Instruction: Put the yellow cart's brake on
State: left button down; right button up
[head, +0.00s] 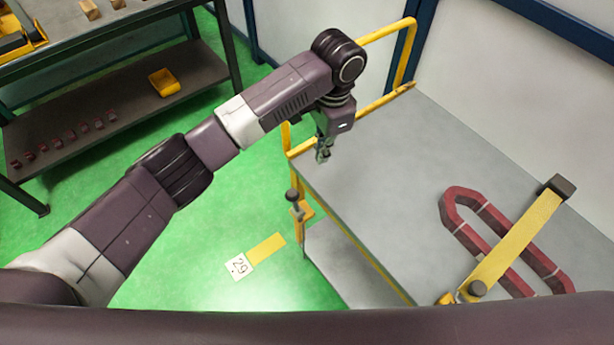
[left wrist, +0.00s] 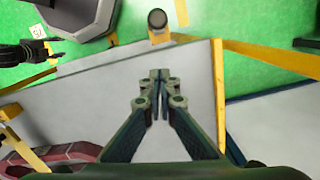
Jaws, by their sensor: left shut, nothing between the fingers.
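The yellow cart (head: 400,165) has a grey top and a yellow rail at its far end. A lever with a dark round knob (head: 292,195) stands upright on a yellow bracket at the cart's left corner, seemingly the brake. The knob also shows in the left wrist view (left wrist: 157,18), beyond the fingertips. My left gripper (head: 322,155) is shut and empty above the cart's left edge, near the rail. It is apart from the knob, which is lower and to the left in the head view.
A red oblong coil form (head: 465,240) lies on the cart top under a yellow bar (head: 515,240) with dark ends. A dark shelf unit (head: 120,95) with a yellow bin (head: 164,82) stands at left.

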aim_at(294, 204)
pick_arm(q)
jog(key=f, duration=0.3)
jog(key=f+p, duration=0.1)
jog(key=f, duration=0.5)
jog(key=shift+a, duration=0.3)
jog(key=a+p, duration=0.1)
jog(key=s+a+f+p, duration=0.1)
jog(key=shift+a+f, duration=0.15)
jog(key=shift+a, duration=0.15)
jog(key=shift+s+a+f+p, duration=0.2)
jog(key=shift+s+a+p, duration=0.1)
jog(key=shift+a+p, duration=0.15)
jog(key=shift+a, duration=0.15)
